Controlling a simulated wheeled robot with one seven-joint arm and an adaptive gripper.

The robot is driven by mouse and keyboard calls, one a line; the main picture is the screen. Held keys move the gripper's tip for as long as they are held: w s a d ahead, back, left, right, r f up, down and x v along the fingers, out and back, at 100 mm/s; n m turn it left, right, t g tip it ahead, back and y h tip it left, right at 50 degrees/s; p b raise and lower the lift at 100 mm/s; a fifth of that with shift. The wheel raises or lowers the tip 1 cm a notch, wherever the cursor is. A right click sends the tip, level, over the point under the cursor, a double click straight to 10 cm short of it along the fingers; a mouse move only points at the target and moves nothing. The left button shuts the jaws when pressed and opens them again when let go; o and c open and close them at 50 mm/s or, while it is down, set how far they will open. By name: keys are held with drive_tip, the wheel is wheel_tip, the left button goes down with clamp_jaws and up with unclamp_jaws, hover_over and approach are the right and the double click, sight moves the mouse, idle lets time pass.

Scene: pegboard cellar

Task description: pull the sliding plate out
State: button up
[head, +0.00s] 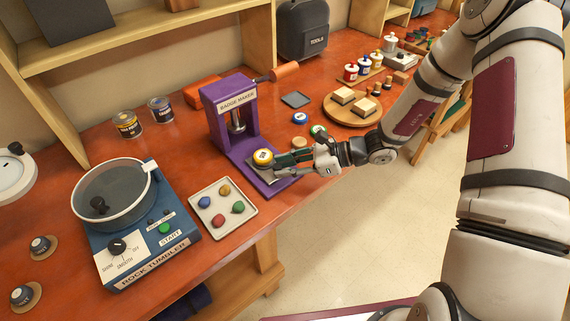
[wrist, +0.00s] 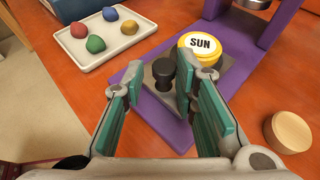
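The purple badge maker (head: 228,117) stands on the orange workbench with its base toward the front edge. On the base is the dark grey sliding plate (wrist: 149,79), with a black knob (wrist: 163,73) standing up at its near end. A yellow and white SUN badge (wrist: 203,45) lies on the plate; it also shows in the head view (head: 263,157). My gripper (head: 286,163) is low over the front of the base. In the wrist view my gripper (wrist: 164,84) is open, its green-padded fingers on either side of the knob, with a visible gap at the left finger.
A tray (head: 249,209) of coloured stones and the rock tumbler (head: 125,220) stand left of the badge maker. A wooden disc (wrist: 288,132) lies right of the base. A round board (head: 351,117) with blocks is farther right. Clear floor lies in front of the bench.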

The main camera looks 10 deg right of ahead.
drive_tip(key=v, duration=1.2)
idle(0.3)
drive_tip(key=s+d+r+n+t+h, duration=0.1)
drive_tip(key=s+r+n+h, duration=0.5)
drive_tip(key=s+r+n, duration=0.4)
drive_tip(key=s+d+r+n+t+h, duration=0.1)
drive_tip(key=s+r+n+h, duration=0.6)
drive_tip(key=r, duration=0.8)
drive_tip(key=s+n+t, duration=0.1)
drive_tip(key=s+n, duration=0.2)
drive_tip(key=shift+s+r, duration=0.3)
drive_tip(key=shift+d, duration=0.1)
